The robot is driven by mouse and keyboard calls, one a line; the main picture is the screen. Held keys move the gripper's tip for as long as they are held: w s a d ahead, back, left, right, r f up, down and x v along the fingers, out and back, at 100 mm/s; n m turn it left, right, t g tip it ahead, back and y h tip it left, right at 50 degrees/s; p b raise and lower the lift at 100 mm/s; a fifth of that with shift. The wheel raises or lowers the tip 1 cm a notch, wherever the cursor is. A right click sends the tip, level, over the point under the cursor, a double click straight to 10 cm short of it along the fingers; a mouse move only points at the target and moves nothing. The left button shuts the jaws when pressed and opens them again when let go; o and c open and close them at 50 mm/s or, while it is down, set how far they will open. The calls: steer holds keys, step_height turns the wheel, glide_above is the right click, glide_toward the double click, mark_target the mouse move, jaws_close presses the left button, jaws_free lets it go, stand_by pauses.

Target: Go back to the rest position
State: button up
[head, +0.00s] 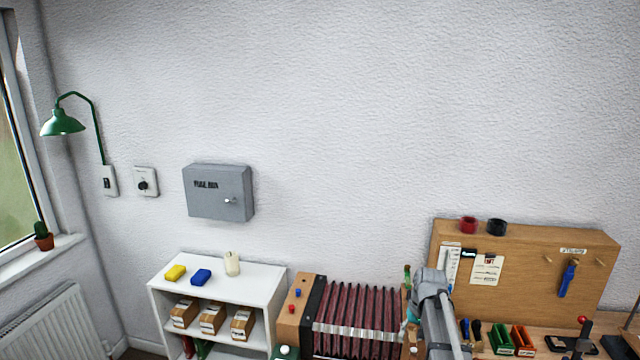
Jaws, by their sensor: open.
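Part of my grey arm (440,320) rises from the bottom edge, right of centre, in the head view. It stands in front of the right end of an accordion-like piece with dark red bellows (355,310) and of the left part of the workbench. I cannot make out my gripper or its fingertips; they are hidden behind the arm or out of the picture. No held thing shows.
A white shelf (255,282) with small boxes stands left of the bellows. A grey fuse box (218,192) hangs on the wall. The upper wall is clear.

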steer(key=s+a+f+b, duration=0.4)
steer(key=s+f, duration=0.1)
steer(key=s, duration=0.3)
steer(key=s+a+f+n+h+b, duration=0.1)
steer(key=s+a+f+b, duration=0.3)
steer(key=s, duration=0.5)
steer(key=shift+a+f+n+h+b, duration=0.3)
steer(key=shift+a+f+b, duration=0.05)
steer(key=shift+a+f, duration=0.1)
steer(key=shift+s, duration=0.1)
steer(key=shift+d, duration=0.15)
